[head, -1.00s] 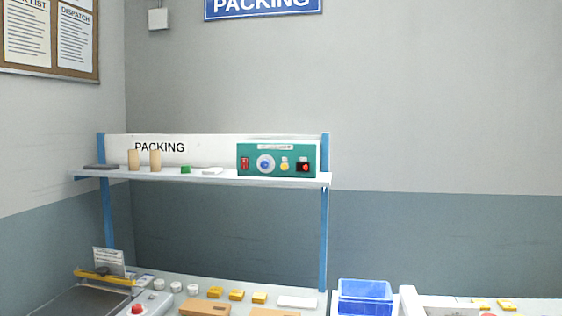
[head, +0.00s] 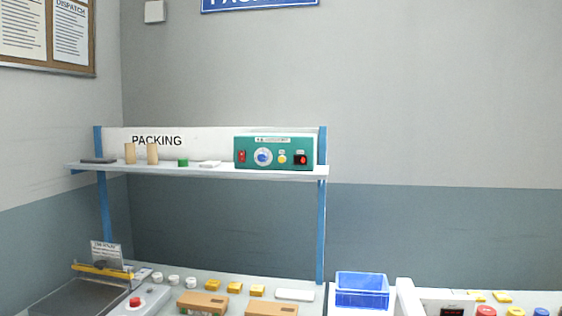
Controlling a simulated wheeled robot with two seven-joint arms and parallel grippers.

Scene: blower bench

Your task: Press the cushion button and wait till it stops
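A green control box (head: 274,153) stands at the right end of the packing shelf. It has a red switch (head: 242,156), a dial with a blue centre (head: 263,157), a yellow button (head: 282,159) and a small dark display with red on it (head: 301,160). At the bottom right, a white panel (head: 428,299) carries a dark display with red digits (head: 452,312) and red, yellow and blue buttons, cut off by the frame edge. I cannot read which button is labelled cushion. Neither of my grippers is in view.
The shelf (head: 200,171) stands on blue posts above the bench. Cartons (head: 203,304), white rolls, yellow blocks and a blue bin (head: 362,290) are on the bench. A red button (head: 135,302) sits on a grey unit at the left, beside a flat tray with a yellow bar.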

